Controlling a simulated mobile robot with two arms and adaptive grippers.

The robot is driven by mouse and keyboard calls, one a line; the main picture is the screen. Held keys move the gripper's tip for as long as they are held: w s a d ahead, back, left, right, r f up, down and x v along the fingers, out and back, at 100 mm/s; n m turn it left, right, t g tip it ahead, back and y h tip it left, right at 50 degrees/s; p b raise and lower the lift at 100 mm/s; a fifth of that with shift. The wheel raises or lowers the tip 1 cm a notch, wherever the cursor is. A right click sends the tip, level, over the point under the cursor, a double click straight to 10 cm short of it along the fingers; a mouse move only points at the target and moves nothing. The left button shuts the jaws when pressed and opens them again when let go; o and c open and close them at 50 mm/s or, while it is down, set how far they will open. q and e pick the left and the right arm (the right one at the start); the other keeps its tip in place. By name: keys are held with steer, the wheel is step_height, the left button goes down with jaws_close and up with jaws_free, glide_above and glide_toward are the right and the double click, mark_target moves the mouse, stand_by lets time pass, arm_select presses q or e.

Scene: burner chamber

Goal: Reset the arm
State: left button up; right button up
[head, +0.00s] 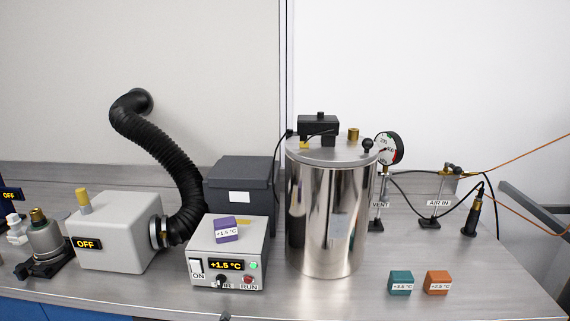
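Neither of my grippers can be made out in the head view. A control box (228,246) stands at the front centre-left of the bench; its display reads +1.5 °C, with a white ON switch, a black knob and a red RUN button. A purple block (226,229) labelled +1.5 °C lies on top of it. A teal block (400,282) labelled +3.5 °C, as far as I can read, and an orange block (437,282) labelled +2.5 °C sit side by side at the front right.
A shiny steel chamber (325,215) with a gauge (389,148) stands at the centre. A grey blower box (118,231) reading OFF joins a black hose (165,155) at left. A dark box (240,185) stands behind the control box. Cables cross the right side.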

arm_select(q)
steer(key=s+a+f+m+g+y, duration=0.15)
steer(key=s+m+g, duration=0.4)
steer(key=s, duration=1.05)
steer(key=s+f+m+g, duration=0.2)
steer(key=s+m+g, duration=0.4)
steer(key=s, duration=1)
step_height(320, 180, down, 28)
steer(key=s+n+g, duration=0.1)
steer(key=s+g, duration=0.1)
steer(key=s, duration=0.1)
steer(key=s+a+f, duration=0.2)
steer(key=s+f, duration=1.2)
steer(key=s, duration=0.1)
steer(key=shift+s+a+g, duration=0.2)
steer(key=shift+a+g, duration=0.15)
steer(key=shift+g, duration=0.1)
steer(key=shift+f, duration=0.1)
